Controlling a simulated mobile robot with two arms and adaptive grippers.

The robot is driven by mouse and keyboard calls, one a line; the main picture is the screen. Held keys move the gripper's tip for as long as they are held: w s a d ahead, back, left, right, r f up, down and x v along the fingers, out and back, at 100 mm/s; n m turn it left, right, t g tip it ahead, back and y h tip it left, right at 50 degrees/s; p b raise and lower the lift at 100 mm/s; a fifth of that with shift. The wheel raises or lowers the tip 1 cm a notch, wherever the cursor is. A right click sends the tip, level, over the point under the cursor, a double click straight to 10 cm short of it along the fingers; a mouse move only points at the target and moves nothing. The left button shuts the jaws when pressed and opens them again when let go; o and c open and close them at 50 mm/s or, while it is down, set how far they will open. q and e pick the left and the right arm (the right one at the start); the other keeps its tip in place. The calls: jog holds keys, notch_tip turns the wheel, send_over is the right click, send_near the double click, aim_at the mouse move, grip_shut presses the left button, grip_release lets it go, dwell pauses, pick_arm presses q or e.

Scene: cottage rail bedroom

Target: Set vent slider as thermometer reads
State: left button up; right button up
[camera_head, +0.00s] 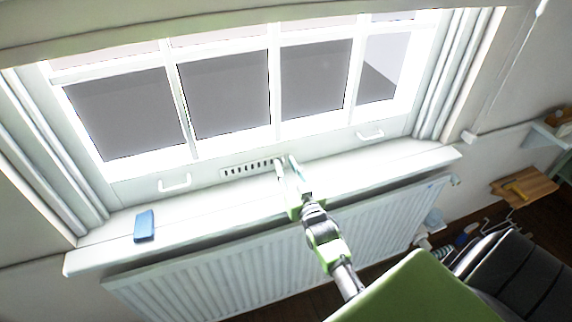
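The vent (249,169) is a pale strip with a row of dark slots in the bottom rail of the window frame, just above the sill. My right gripper (286,161) reaches up over the sill to the right end of the vent. Its two fingers are apart, with a narrow gap between the tips. The slider's knob cannot be made out; the fingers may cover it, and contact is unclear. No thermometer with a legible reading shows. My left gripper is out of view.
A blue block-like object (145,226) lies on the left of the white sill (205,214). White handles (174,183) and (370,135) stick out from the window frame. A ribbed radiator (210,271) is below the sill. A wooden board (524,187) is at the right.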

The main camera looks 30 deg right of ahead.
jog(key=shift+w, duration=0.25)
jog(key=shift+d, duration=0.1)
grip_shut()
jog(key=shift+w+a, duration=0.2)
jog(key=shift+a, duration=0.75)
jog(key=shift+c, duration=0.6)
grip_release()
jog(key=shift+o, duration=0.6)
jog(key=shift+a, duration=0.1)
